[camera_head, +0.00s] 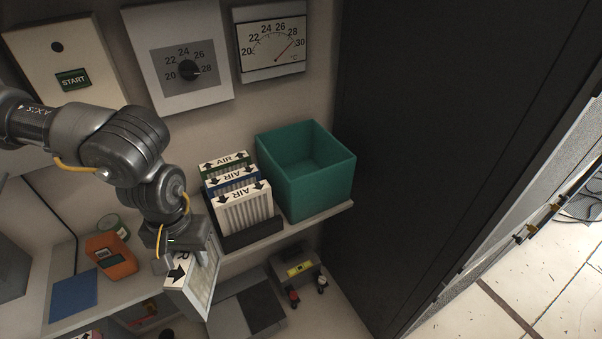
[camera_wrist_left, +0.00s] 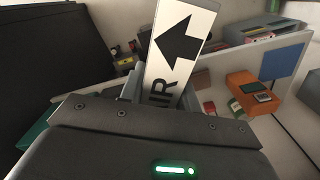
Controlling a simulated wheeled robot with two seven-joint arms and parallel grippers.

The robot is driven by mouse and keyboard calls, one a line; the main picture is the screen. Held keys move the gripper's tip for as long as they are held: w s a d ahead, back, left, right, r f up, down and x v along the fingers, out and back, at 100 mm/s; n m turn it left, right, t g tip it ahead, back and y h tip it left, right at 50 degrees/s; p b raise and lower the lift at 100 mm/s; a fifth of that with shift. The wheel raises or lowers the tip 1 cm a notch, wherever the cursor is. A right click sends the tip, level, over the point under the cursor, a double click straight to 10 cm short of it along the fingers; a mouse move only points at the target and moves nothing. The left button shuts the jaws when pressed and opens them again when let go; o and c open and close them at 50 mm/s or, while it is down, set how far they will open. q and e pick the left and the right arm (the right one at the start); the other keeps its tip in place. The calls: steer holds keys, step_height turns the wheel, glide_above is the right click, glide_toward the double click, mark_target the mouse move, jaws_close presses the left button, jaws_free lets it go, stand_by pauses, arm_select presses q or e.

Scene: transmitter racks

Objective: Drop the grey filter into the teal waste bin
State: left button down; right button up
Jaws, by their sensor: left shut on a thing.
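My left gripper (camera_head: 187,254) is shut on the grey filter (camera_head: 205,278), a pleated panel with a white edge label bearing a black arrow. The filter hangs tilted in front of the shelf edge, left of and lower in the picture than the bin. Its label also shows in the left wrist view (camera_wrist_left: 180,48), with part of the filter hidden by my gripper body. The teal waste bin (camera_head: 322,190) stands open at the right end of the shelf. Its visible inside looks empty. A teal edge shows at the left of the wrist view. My right gripper is not in view.
A dark rack of upright AIR filters (camera_head: 243,208) stands between my gripper and the bin. An orange meter (camera_head: 112,257) and a blue panel (camera_head: 73,295) lie at the left. A tall black cabinet (camera_head: 430,130) stands right of the bin.

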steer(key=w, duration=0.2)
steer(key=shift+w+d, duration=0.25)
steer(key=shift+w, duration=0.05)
